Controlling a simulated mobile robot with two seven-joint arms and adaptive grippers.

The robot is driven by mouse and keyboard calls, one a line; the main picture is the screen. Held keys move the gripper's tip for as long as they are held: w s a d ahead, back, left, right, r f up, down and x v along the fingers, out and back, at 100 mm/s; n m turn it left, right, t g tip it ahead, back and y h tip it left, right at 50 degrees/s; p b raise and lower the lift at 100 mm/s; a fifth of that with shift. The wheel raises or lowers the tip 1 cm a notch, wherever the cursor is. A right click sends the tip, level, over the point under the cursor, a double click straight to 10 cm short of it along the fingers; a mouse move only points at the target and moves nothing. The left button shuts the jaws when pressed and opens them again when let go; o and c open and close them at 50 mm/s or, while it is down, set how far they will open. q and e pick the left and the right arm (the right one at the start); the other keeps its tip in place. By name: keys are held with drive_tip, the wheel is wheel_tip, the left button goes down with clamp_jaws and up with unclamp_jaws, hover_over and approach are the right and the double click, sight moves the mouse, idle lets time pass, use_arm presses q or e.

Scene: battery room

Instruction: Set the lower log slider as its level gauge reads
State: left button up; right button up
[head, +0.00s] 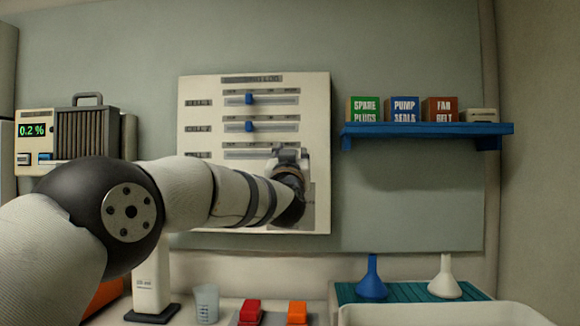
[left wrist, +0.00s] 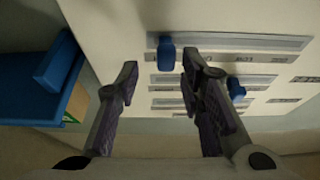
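A white slider panel (head: 188,185) on the wall carries three horizontal slider rails. The upper two blue knobs (head: 250,98) and (head: 250,126) sit left of middle. The lower rail (head: 240,154) runs behind my left gripper (head: 290,157), which hides its knob in the head view. In the left wrist view, turned upside down, the lower blue knob (left wrist: 166,52) shows in the gap of my open left gripper (left wrist: 159,70), just past the fingertips. Neither finger visibly presses on it. My right gripper is out of view. I cannot make out which thing is the level gauge.
A device at left has a green display (head: 32,130) reading 0.2 %. A blue shelf (head: 430,130) with labelled boxes is right of the panel. Below stand a white upright device (head: 151,285), a clear beaker (head: 206,304), red and orange items, and two funnels on a green mat (head: 400,292).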

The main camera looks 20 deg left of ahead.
use_arm(q)
drive_tip(key=v, duration=1)
